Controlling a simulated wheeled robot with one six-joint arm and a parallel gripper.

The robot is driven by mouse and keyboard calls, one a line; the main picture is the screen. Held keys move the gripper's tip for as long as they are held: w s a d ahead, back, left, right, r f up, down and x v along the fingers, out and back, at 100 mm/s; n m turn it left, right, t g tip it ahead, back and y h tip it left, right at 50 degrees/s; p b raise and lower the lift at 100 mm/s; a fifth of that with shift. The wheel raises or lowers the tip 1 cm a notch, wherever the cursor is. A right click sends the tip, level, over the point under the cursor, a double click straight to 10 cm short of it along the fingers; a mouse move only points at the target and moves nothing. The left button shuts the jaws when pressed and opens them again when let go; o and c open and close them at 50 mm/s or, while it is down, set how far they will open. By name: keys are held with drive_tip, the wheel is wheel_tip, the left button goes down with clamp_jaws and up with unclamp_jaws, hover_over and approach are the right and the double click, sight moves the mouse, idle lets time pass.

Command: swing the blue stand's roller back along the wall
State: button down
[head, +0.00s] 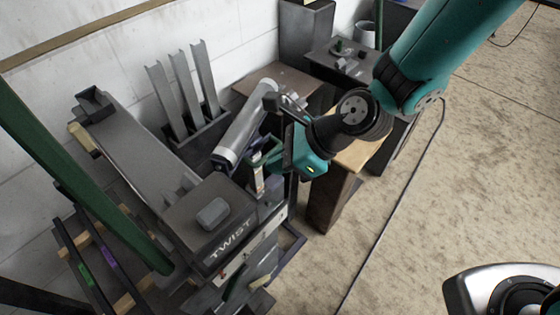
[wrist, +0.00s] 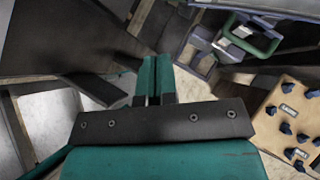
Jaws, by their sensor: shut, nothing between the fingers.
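The roller (head: 246,124) is a pale silver cylinder in the head view. It slants from a dark blue bracket (head: 223,160) at its lower end up toward the right, out from the wall. A green loop handle (head: 264,152) stands beside it on a dark blue frame; the handle also shows at the upper right of the wrist view (wrist: 252,35). My gripper (head: 273,168) is just right of the handle, with its fingers together and empty. In the wrist view the teal fingers (wrist: 154,75) are closed and apart from the handle. I cannot clearly identify the roller there.
A grey machine marked TWIST (head: 230,238) stands left of my gripper. Upright grey channels (head: 180,85) stand near the wall (head: 120,60). The floor (head: 470,150) on the right is mostly open, crossed by a cable (head: 393,215).

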drive_tip(key=w+d+f+m+t+y, duration=0.2)
drive_tip(key=w+d+f+m+t, duration=0.1)
drive_tip(key=f, duration=0.5)
drive_tip(key=a+r+p+x, duration=0.1)
drive_tip(key=p+x, duration=0.4)
drive_tip(key=x, duration=0.8)
drive_tip(key=shift+w+a+r, duration=0.2)
drive_tip(key=shift+r, duration=0.2)
drive_tip(key=shift+w+t, duration=0.1)
drive_tip(key=shift+t, duration=0.2)
